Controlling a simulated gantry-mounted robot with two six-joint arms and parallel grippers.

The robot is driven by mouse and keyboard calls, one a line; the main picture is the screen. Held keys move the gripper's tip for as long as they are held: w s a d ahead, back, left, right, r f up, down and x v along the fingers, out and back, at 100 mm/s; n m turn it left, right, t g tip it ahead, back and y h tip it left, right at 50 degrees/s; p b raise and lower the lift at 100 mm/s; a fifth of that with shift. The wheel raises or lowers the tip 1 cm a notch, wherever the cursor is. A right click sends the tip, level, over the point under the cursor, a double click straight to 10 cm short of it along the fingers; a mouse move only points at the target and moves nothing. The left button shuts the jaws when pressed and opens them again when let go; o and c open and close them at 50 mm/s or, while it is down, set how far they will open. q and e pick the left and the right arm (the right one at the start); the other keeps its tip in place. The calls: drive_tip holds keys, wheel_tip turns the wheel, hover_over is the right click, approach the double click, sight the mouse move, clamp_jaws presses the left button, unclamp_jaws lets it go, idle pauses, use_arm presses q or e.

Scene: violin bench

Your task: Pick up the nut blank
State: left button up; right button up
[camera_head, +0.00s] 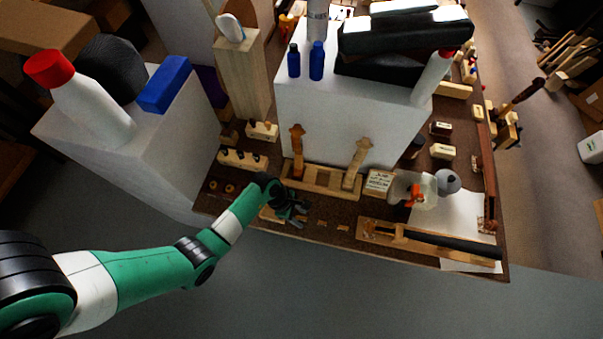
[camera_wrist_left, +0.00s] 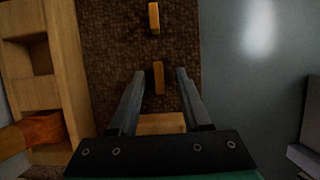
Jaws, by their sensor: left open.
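My left gripper (camera_wrist_left: 160,75) is open, and the wrist view looks down between its two fingers. A small pale wooden piece (camera_wrist_left: 158,77), which looks like the nut blank, lies on the brown bench mat between the fingertips, apart from both. A second similar piece (camera_wrist_left: 153,17) lies farther ahead in line with it. In the head view my left gripper (camera_head: 291,211) is low over the bench's front edge and is dark and hard to make out. Small wooden pieces (camera_head: 321,224) lie to its right. My right gripper is not in view.
A wooden block (camera_wrist_left: 160,123) lies between the fingers near the palm. A wooden rack (camera_head: 325,184) with two violin necks stands just behind the gripper. A violin neck with a black fingerboard (camera_head: 440,240) lies to the right. The bench edge drops off close in front.

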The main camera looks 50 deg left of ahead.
sight(306, 219)
use_arm(q)
clamp_jaws()
idle(0.5)
drive_tip(key=shift+r+p, duration=0.4)
drive_tip(key=shift+r, duration=0.15)
wheel_tip(306, 219, up, 3)
drive_tip(key=shift+f+p, duration=0.1)
drive_tip(key=shift+p, duration=0.65)
drive_tip(key=s+d+r+p, duration=0.7)
drive_tip(key=d+r+p, duration=0.2)
drive_tip(key=d+p, duration=0.2)
drive_tip(key=shift+s+d+p, duration=0.3)
drive_tip(key=shift+d+p, duration=0.05)
drive_tip(key=shift+d, duration=0.05)
